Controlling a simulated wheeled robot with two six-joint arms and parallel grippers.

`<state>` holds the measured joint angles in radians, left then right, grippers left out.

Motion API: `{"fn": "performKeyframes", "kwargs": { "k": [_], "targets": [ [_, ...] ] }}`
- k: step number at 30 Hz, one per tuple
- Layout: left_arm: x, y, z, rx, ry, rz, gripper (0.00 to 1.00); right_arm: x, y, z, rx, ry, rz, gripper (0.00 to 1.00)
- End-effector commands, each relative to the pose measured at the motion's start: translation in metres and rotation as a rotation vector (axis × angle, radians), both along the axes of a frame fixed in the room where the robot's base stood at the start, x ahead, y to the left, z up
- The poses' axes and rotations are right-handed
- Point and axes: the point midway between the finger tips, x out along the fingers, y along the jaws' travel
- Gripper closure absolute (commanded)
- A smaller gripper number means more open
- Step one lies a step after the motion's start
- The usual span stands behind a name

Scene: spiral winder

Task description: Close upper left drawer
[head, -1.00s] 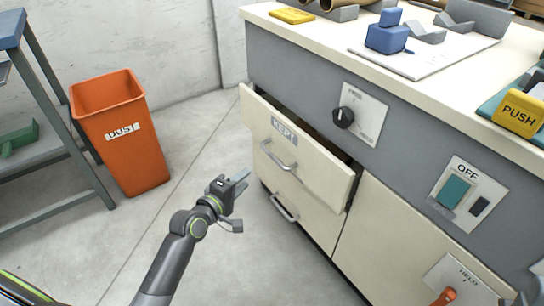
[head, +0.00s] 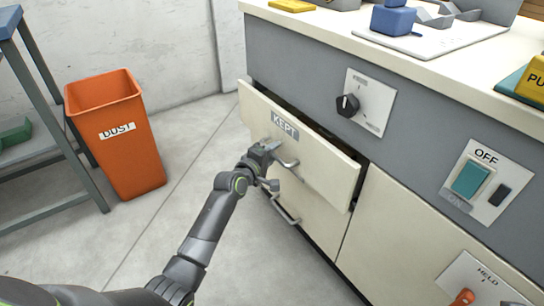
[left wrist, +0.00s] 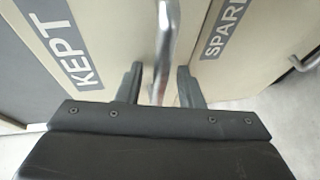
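The upper left drawer, a cream front (head: 325,167) labelled KEPT, stands partly open, with a dark gap along its top edge. Its metal bar handle (head: 287,161) is at the tips of my left gripper (head: 268,150). In the left wrist view, the handle (left wrist: 165,45) runs between the two fingers of my left gripper (left wrist: 159,84), with room on both sides. The fingers are open. The KEPT label (left wrist: 70,40) shows on the left there. My right gripper is not in view.
The lower drawer (head: 305,222) below has its own handle (head: 284,209); its SPARE label (left wrist: 218,28) shows in the wrist view. An orange dust bin (head: 125,150) and a grey-blue rack (head: 50,95) stand left. Knob and switch panels line the cabinet front. Floor between bin and cabinet is clear.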

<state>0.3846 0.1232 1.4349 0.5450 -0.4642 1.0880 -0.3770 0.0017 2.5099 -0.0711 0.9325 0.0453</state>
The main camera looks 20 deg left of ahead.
Motion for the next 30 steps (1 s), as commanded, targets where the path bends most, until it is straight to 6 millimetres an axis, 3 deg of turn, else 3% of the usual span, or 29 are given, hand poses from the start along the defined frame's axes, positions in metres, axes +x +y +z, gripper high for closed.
{"fn": "performKeyframes", "kwargs": {
  "k": [8, 16, 25, 30],
  "targets": [
    [0.001, 0.0, 0.0, 0.0, 0.0, 0.0, 0.66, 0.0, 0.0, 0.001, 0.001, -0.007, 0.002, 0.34],
    [0.001, 0.0, 0.0, 0.0, 0.001, 0.0, 1.0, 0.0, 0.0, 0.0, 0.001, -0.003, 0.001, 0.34],
    [0.002, -0.001, 0.0, -0.001, 0.001, 0.0, 1.0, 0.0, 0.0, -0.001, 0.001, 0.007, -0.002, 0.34],
    [0.018, -0.013, 0.0, -0.003, 0.002, 0.001, 1.0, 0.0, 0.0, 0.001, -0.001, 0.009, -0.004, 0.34]
  ]
}}
